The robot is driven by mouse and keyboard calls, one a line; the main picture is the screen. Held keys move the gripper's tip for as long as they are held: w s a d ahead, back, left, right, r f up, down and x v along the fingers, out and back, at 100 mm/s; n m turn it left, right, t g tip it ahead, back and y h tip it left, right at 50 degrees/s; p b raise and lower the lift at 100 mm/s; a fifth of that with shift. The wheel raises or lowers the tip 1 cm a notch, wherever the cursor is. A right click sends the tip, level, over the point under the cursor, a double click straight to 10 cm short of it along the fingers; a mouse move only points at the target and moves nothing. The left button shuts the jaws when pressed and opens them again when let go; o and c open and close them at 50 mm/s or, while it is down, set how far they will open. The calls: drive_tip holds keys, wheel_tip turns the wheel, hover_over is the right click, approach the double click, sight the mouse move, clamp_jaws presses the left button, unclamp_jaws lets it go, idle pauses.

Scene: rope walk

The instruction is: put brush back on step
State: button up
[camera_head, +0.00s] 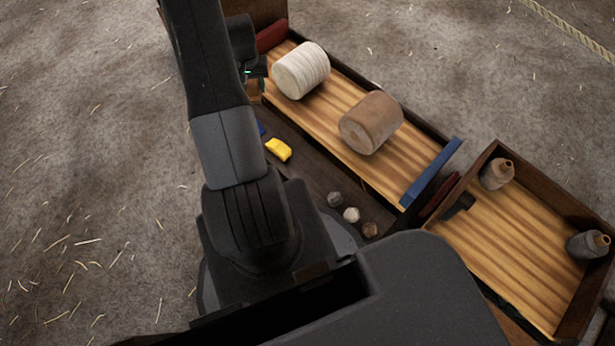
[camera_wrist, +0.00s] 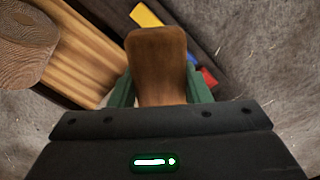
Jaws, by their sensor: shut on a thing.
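The brush shows in the wrist view as a brown wooden block (camera_wrist: 157,52) with a rounded end; any bristles are hidden. My gripper (camera_wrist: 160,88) is shut on it, one green finger on each side. In the head view my gripper (camera_head: 254,70) is mostly hidden behind my arm, at the far left end of the wooden bench. A dark lower ledge (camera_head: 318,172), which looks like the step, runs along the bench's near side. In the wrist view the block is over or in front of this ledge; I cannot tell whether it touches it.
The ledge carries a yellow piece (camera_head: 278,149), a blue piece partly hidden by my arm, and several small round lumps (camera_head: 351,214). A white spool (camera_head: 301,70) and a brown wooden cylinder (camera_head: 371,122) lie on the bench. A tray (camera_head: 520,235) at right holds two bottles.

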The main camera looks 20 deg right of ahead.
drive_tip(key=s+d+f+m+b, duration=0.1)
drive_tip(key=s+d+f, duration=0.2)
drive_tip(key=f, duration=0.4)
drive_tip(key=s+d+f+m+b, duration=0.1)
drive_tip(key=s+d+f+b, duration=0.2)
drive_tip(key=f, duration=0.5)
drive_tip(key=m+b, duration=0.3)
hover_over(308, 178)
wheel_tip(308, 178, down, 20)
drive_tip(key=shift+a+f, duration=0.1)
drive_tip(key=shift+f, duration=0.05)
drive_tip(key=shift+f+b, duration=0.65)
drive_tip(key=shift+f, duration=1.55)
drive_tip(key=shift+f, duration=0.1)
drive_tip(key=o, duration=1.1)
drive_tip(key=shift+o, duration=0.2)
wheel_tip(308, 178, up, 12)
drive_tip(key=p, duration=0.3)
